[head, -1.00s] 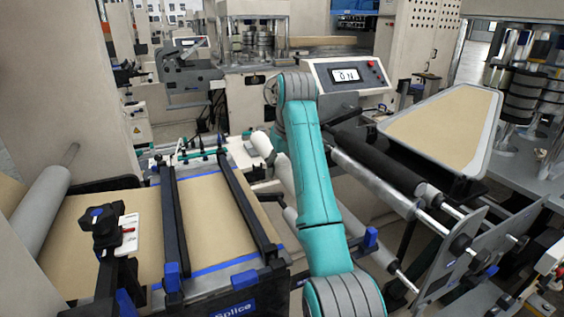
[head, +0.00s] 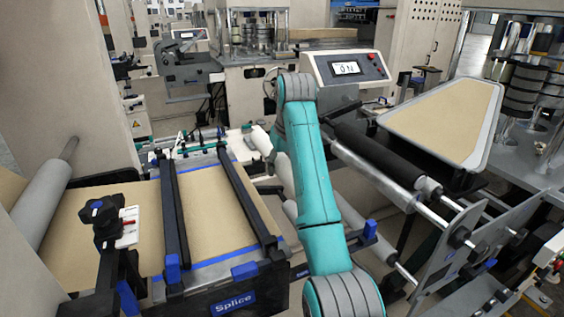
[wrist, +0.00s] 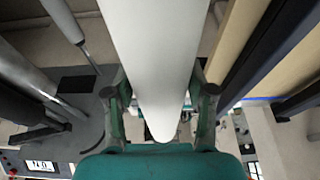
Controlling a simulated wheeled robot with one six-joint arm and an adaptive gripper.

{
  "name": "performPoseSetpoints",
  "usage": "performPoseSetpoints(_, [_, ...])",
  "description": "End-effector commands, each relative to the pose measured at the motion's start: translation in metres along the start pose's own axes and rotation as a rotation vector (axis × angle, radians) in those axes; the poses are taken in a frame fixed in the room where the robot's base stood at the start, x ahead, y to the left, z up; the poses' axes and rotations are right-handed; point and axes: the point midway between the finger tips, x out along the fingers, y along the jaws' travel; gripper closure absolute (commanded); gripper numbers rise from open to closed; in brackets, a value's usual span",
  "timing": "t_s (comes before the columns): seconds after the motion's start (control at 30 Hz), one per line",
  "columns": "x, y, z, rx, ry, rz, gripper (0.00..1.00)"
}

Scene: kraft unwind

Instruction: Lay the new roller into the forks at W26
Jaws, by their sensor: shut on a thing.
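In the wrist view my gripper (wrist: 161,92) is shut on a pale, smooth roller (wrist: 153,38). The roller runs lengthwise through the picture between the two fingers, its rounded end close to the palm. In the head view my teal arm hides the gripper. A pale cylinder end (head: 262,140) shows left of the arm; I cannot tell if it is the held roller. At the right, metal side plates (head: 452,252) carry a black roller (head: 375,158) and bright metal rollers (head: 372,183). No W26 label is readable, so I cannot tell which forks it names.
A splice table (head: 232,302) with dark crossbars and brown web stands left of my arm. A grey roller (head: 45,198) is at far left. A control box with a display (head: 346,68) stands behind, and a brown-topped tray (head: 490,128) is at right.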

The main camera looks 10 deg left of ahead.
Motion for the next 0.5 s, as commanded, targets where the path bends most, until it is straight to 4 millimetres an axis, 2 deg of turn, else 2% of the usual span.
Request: performPoseSetpoints(0.5, [0.018, 0.000, 0.006, 0.000, 0.002, 0.001, 1.00])
